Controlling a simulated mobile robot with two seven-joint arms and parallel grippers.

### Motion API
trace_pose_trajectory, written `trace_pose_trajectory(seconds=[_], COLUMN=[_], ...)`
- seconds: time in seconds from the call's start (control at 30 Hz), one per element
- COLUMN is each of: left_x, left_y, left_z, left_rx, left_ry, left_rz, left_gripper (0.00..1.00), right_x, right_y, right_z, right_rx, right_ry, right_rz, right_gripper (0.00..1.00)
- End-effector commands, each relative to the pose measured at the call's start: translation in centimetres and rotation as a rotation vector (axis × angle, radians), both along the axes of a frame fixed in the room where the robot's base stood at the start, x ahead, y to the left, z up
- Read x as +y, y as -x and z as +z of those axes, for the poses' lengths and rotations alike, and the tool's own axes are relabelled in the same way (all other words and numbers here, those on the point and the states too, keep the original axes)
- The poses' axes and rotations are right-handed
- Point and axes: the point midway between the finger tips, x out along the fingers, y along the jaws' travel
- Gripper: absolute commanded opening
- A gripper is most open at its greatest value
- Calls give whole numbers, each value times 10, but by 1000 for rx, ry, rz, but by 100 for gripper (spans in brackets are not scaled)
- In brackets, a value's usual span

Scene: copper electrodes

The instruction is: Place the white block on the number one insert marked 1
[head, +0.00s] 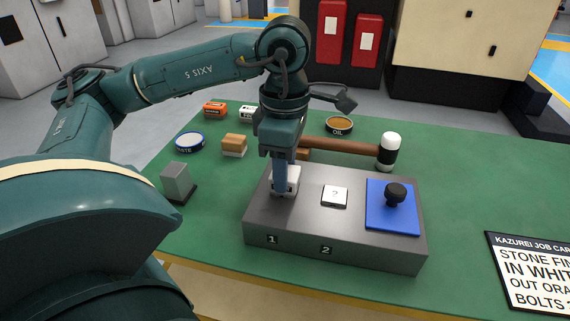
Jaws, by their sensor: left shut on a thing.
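My left gripper (283,184) comes down from above at the left end of the grey fixture block (300,231). It is shut on a white block (292,181), which is partly hidden by the fingers. The white block is above the label 1 (272,240) on the front face, at or just over the fixture's top. I cannot tell whether it touches. The insert at 1 is hidden beneath it. My right gripper is not in view.
A blue plate with a black knob (395,194) covers the fixture's right end. A hammer (389,150) lies behind. A grey block (177,184), a tan-topped block (234,145) and tins stand left and back. A job card (530,270) lies right. Green mat between is clear.

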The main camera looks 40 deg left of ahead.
Motion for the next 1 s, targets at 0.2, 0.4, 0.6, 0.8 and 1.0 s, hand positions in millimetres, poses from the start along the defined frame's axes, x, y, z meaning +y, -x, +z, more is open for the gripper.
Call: trace_pose_trajectory(seconds=[0.2,0.4,0.6,0.8,1.0], left_x=[0,0,0,-1,-1], left_y=[0,0,0,-1,-1], left_z=[-2,-1,3,31,78], left_rx=[1,1,0,-5,-5], left_ry=[0,0,0,2,2], left_rz=[0,0,0,0,-1], left_gripper=[55,63,63,63,63], right_x=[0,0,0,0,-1], right_y=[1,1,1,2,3], right_z=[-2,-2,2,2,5], right_rx=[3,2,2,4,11], right_ry=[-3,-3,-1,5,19], right_rz=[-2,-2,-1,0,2], right_gripper=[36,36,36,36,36])
